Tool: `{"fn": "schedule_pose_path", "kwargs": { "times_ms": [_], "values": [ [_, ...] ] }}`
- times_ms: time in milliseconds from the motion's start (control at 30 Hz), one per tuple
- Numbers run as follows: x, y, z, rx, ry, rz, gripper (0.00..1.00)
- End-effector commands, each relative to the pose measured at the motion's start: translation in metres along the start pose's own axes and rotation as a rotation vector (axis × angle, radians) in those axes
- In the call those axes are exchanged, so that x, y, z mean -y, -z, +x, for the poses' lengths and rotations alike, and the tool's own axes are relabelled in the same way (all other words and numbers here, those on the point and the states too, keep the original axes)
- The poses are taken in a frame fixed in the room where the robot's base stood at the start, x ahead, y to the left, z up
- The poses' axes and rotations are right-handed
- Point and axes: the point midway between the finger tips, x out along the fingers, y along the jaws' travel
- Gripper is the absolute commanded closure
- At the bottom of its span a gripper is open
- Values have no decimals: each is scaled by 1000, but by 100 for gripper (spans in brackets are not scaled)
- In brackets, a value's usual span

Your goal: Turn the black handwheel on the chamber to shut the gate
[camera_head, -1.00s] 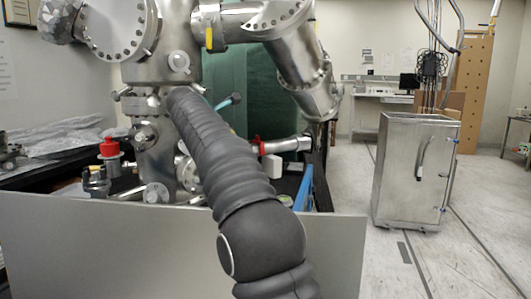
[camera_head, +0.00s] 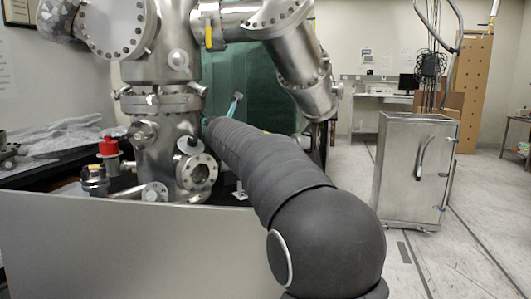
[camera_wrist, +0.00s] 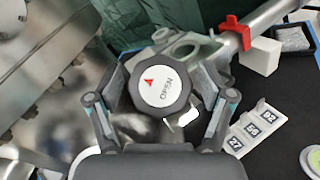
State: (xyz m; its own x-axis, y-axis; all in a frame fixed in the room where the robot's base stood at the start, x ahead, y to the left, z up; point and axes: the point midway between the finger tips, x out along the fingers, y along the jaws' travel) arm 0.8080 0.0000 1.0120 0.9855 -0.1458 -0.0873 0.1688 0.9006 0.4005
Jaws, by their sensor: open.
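The black handwheel (camera_wrist: 178,78) shows in the wrist view, with a white face that carries a red arrow and the word OPEN. My gripper (camera_wrist: 160,88) is open, with one finger on each side of the wheel. I cannot tell whether the fingers touch its rim. In the head view the steel chamber (camera_head: 160,72) stands at the left centre.
A red clip (camera_wrist: 235,32) on a pipe and a white block (camera_wrist: 261,55) lie right of the wheel. Numbered labels (camera_wrist: 255,124) lie below right. A grey panel (camera_head: 130,245) stands before the chamber. A steel cabinet (camera_head: 412,172) stands right, with open floor around it.

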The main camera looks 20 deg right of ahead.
Motion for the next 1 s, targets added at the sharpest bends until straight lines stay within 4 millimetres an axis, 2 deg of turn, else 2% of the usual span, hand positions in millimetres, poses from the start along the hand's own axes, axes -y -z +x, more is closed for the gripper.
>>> {"fn": "schedule_pose_path", "kwargs": {
  "times_ms": [233,467,900,1000],
  "values": [
    [2,2,0,1,-144,-146,20],
    [0,1,0,0,-169,-171,20],
    [1,3,1,1,-400,-402,20],
    [5,0,-16,1,-398,-399,20]
  ]
}}
